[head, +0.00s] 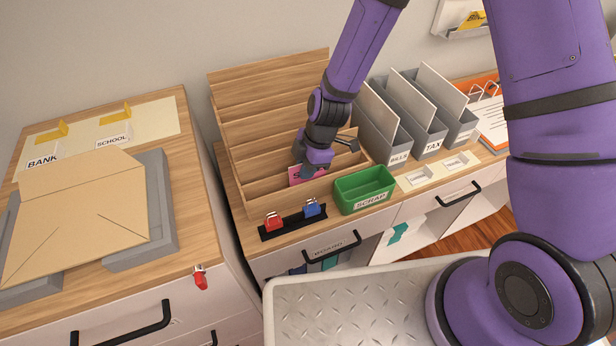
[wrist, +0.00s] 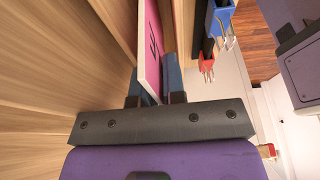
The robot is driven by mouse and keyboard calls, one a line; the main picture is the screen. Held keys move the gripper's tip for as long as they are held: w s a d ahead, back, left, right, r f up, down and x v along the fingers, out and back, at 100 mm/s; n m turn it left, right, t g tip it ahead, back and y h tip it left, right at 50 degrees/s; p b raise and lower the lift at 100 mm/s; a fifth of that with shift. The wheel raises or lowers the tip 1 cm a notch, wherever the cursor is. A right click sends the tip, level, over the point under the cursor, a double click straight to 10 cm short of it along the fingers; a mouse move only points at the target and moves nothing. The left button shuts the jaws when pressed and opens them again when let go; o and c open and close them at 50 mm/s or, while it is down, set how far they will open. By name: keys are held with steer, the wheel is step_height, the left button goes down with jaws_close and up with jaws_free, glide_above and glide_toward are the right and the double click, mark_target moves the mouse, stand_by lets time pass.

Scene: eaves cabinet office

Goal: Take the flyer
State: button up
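The flyer (head: 307,173) is a pink card with dark lettering. It stands in the front slot of a stepped wooden rack (head: 240,150), partly hidden by my gripper. In the head view my gripper (head: 305,165) reaches down to it from above. In the wrist view the pink face and pale edge of the flyer (wrist: 152,55) lie between my two blue-grey fingers (wrist: 155,88), one on each side. The gap looks narrow and nearly filled by the card. I cannot tell whether both fingers press on it.
A green SCRAP bin (head: 364,190) stands right of the flyer. A black strip with red and blue clips (head: 293,222) lies in front. Grey file holders (head: 400,140) stand to the right. A cardboard folder (head: 85,215) lies on the left cabinet.

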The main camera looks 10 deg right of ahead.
steer(key=shift+f, duration=0.2)
stand_by(0.4)
jaws_close()
steer(key=shift+r, duration=0.15)
